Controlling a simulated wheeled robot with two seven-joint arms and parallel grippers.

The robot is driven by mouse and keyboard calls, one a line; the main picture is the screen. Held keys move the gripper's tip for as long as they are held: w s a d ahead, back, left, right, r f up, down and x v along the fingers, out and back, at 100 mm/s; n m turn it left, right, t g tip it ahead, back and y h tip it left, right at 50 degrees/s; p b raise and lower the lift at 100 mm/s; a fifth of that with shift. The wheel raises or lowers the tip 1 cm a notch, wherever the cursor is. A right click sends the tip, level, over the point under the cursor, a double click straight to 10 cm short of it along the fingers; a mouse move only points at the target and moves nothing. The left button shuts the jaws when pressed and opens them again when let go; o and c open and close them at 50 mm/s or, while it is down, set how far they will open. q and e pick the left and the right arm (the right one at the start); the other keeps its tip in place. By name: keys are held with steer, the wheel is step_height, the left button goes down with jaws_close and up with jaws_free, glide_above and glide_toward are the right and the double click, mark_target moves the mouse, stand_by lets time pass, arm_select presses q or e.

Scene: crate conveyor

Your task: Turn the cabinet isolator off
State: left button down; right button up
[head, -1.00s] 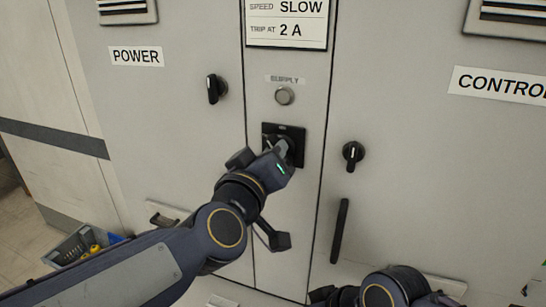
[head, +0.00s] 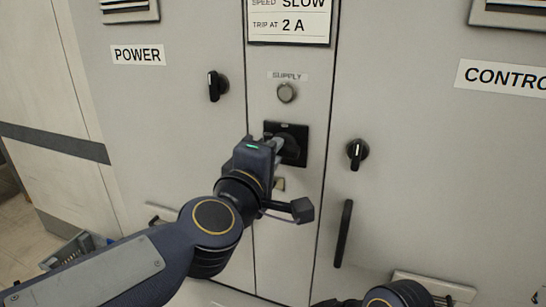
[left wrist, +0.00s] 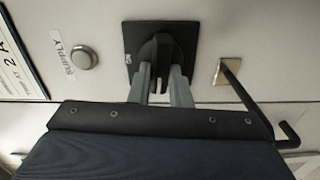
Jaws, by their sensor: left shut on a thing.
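The isolator (head: 298,131) is a black square plate with a black turning handle on the cabinet's narrow middle panel, below the SUPPLY button. My left gripper (head: 278,147) is at the handle and partly hides it. In the left wrist view the two grey fingers (left wrist: 163,88) close on either side of the black handle (left wrist: 160,50). There the handle lies across the panel, about level in the cabinet's own frame. A small ON mark (left wrist: 127,59) shows at the plate's edge. Part of my right arm shows at the bottom edge; its fingers are out of view.
The SUPPLY button (head: 287,92) is above the isolator. Black knobs sit on the POWER door (head: 214,86) and CONTROL door (head: 356,152). A long black door handle (head: 343,232) stands at right. A tan plate (left wrist: 229,72) lies beside the isolator. A bin (head: 68,252) stands lower left.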

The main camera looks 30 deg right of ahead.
arm_select(q)
steer(key=shift+f+n, duration=0.1)
steer(key=shift+n, duration=0.4)
steer(key=c, duration=1.3)
jaws_free()
steer(key=shift+c, duration=0.2)
steer(key=v, duration=0.8)
steer(key=shift+b, duration=0.35)
